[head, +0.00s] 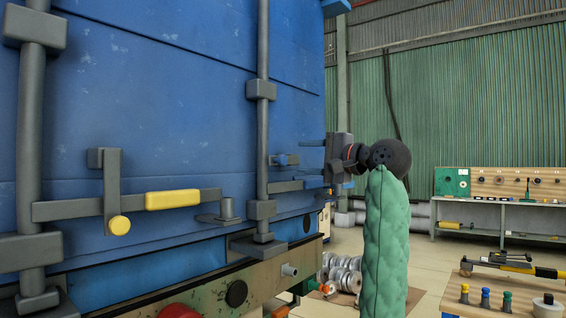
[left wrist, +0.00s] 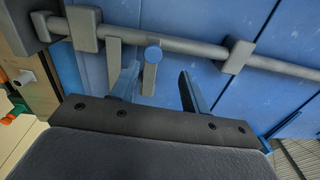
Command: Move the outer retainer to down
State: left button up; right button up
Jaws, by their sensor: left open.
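The retainer with the blue knob (head: 281,160), the one farther right on the blue door, lies roughly level beside the right locking bar. It is a grey strip with the blue knob (left wrist: 153,54) in the left wrist view. A grey handle (head: 286,186) lies just below it. My left gripper (head: 312,160) is open, its fingers pointing left at the door. In the left wrist view the knob shows between the open fingertips (left wrist: 158,70), with no visible contact. The other retainer, with a yellow knob (head: 119,225), hangs down across a yellow-gripped handle (head: 172,199).
The right locking bar (head: 262,115) stands close beside the retainer, with brackets (head: 260,90) on it. A workbench (head: 490,212) stands at the back right. A tool table (head: 510,282) is at the lower right. Metal reels (head: 343,272) lie on the floor beyond the door.

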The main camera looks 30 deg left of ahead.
aim_at(285, 161)
pick_arm(q)
jog(key=shift+n+h, duration=0.3)
jog(key=shift+n, duration=0.1)
jog(key=shift+w+a+f+p, duration=0.15)
jog(key=shift+a+p, duration=0.15)
jog(key=shift+a, duration=1)
jog(key=shift+w+a+f+p, duration=0.1)
jog(key=shift+a+p, duration=0.15)
jog(key=shift+a, duration=1.05)
jog(key=shift+w+a+f+p, duration=0.15)
jog(key=shift+a+p, duration=0.15)
jog(key=shift+a, duration=1)
jog(key=shift+s, duration=0.1)
pick_arm(e)
notch_tip(285, 161, up, 7)
jog(key=shift+s+d+g, duration=0.25)
jog(key=shift+g, duration=0.15)
pick_arm(q)
grip_shut()
